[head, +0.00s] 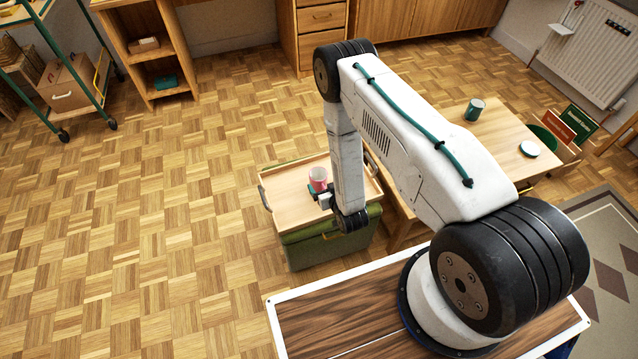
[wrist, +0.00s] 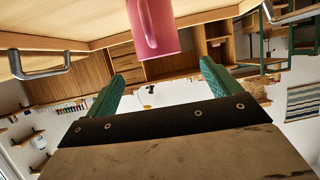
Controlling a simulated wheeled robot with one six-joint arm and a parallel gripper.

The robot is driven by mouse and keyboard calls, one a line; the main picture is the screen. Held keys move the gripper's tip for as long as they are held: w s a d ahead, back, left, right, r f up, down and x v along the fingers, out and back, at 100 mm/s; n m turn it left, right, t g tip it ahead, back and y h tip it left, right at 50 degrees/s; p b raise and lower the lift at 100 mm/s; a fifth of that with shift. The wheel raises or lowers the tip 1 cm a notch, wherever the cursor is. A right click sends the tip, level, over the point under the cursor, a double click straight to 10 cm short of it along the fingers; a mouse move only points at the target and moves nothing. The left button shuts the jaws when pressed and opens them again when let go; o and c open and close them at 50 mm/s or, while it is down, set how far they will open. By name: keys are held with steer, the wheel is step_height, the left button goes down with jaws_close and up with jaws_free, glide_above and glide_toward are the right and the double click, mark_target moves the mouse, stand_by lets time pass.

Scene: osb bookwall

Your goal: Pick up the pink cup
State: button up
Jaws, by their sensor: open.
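The pink cup (head: 318,179) stands upright on a light wooden tray (head: 285,205) with metal handles, which sits on a green box (head: 325,245). In the wrist view, which looks upside down, the pink cup (wrist: 155,28) hangs from the top edge, its far end cut off. My gripper (wrist: 162,70) has its two green fingers spread with nothing between them. The cup lies just beyond the fingertips, between their lines. In the head view my gripper (head: 319,192) is low over the tray close beside the cup; its fingertips are partly hidden.
A wooden table (head: 490,135) to the right of the box carries a green mug (head: 475,109) and a white round dish (head: 529,149). A holder with books (head: 562,125) stands beyond it. A green trolley (head: 70,75) is far left. The parquet floor left of the box is clear.

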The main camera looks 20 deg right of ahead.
mark_target(315, 171)
steer(key=shift+w+f, duration=0.35)
steer(key=shift+f, duration=0.15)
steer(key=x, duration=0.6)
steer(key=shift+w, duration=0.3)
steer(key=c, duration=1.2)
